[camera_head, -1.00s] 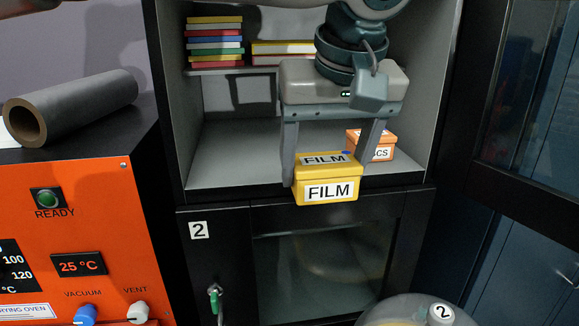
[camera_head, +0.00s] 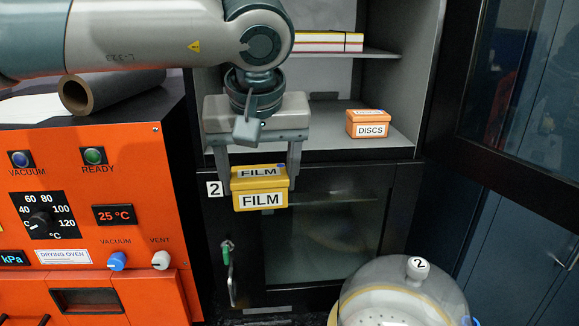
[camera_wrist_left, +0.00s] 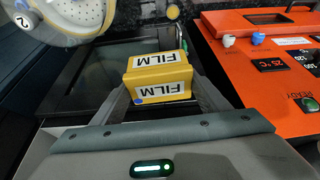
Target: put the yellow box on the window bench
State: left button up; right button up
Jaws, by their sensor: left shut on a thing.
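The yellow box (camera_head: 261,188) has white FILM labels on its lid and front. My left gripper (camera_head: 262,180) is shut on it, with one finger at each side, and holds it upright in the air in front of the black lower cabinet. The yellow box (camera_wrist_left: 158,77) also shows between the fingers in the left wrist view, its labels upside down. The window bench cannot be made out in these views. My right gripper is not in view.
An orange DISCS box (camera_head: 368,123) stands on the open cabinet shelf (camera_head: 335,128). An orange drying oven (camera_head: 75,200) is at the left, with a dark roll (camera_head: 110,90) on top. A clear dome (camera_head: 403,290) stands at the lower right. A glass door (camera_head: 515,90) is at the right.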

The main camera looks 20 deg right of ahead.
pick_arm(q)
jog(key=w+a+f+n, duration=0.1)
jog(key=w+a+f, duration=0.2)
jog(key=a+f, duration=0.55)
jog(key=w+a+f, duration=0.2)
jog(key=a+f, duration=0.5)
jog(key=a, duration=0.3)
jog(key=s+a+f, duration=0.4)
jog(key=a+f, duration=0.7)
jog(key=a, duration=0.1)
jog(key=shift+f+n+y+b, duration=0.15)
jog(key=shift+n+y+b, duration=0.25)
jog(key=shift+s, duration=0.1)
